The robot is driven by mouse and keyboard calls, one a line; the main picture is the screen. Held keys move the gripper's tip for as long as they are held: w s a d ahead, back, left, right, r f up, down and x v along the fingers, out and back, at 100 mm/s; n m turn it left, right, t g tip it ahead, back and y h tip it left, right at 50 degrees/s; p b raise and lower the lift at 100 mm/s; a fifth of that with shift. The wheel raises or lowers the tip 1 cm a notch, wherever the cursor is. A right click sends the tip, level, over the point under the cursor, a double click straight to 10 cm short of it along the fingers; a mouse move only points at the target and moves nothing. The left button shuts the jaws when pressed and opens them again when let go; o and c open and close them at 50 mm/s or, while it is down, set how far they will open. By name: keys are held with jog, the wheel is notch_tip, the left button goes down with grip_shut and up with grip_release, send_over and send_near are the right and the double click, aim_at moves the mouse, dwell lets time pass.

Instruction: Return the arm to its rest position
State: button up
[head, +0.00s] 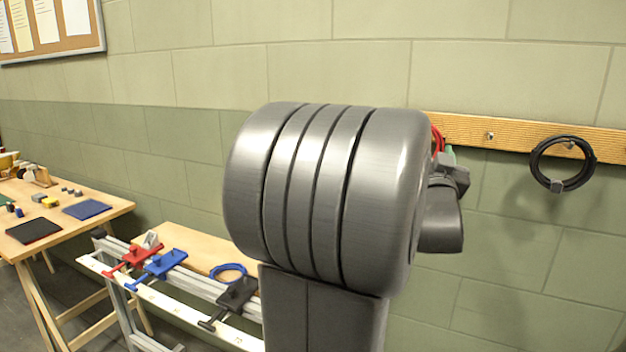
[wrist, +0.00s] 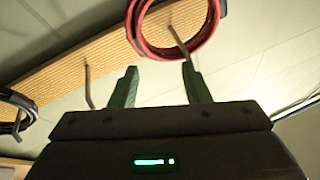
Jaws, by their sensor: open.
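My arm fills the middle of the head view and hides much of what is behind it. My gripper (wrist: 160,82) shows in the wrist view with its two green fingers apart and nothing between them. Beyond the fingertips, a red cable coil (wrist: 178,45) hangs on a hook of the wooden rail (wrist: 75,65). The coil appears apart from the fingers, though the exact gap is hard to tell. In the head view only a sliver of the red coil (head: 438,140) shows beside my arm, and the fingers are mostly hidden.
A black cable coil (head: 562,163) hangs on the rail (head: 610,144) at right. At lower left, red (head: 130,258), blue (head: 163,264) and black clamps (head: 236,296) sit on a metal beam near a blue cable coil (head: 228,272). A wooden table (head: 110,206) stands far left.

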jog(key=s, duration=0.1)
jog(key=s+a, duration=0.1)
jog(key=s+a+b, duration=0.1)
jog(key=s, duration=0.1)
jog(key=shift+f, duration=0.3)
jog(key=shift+s+d, duration=0.1)
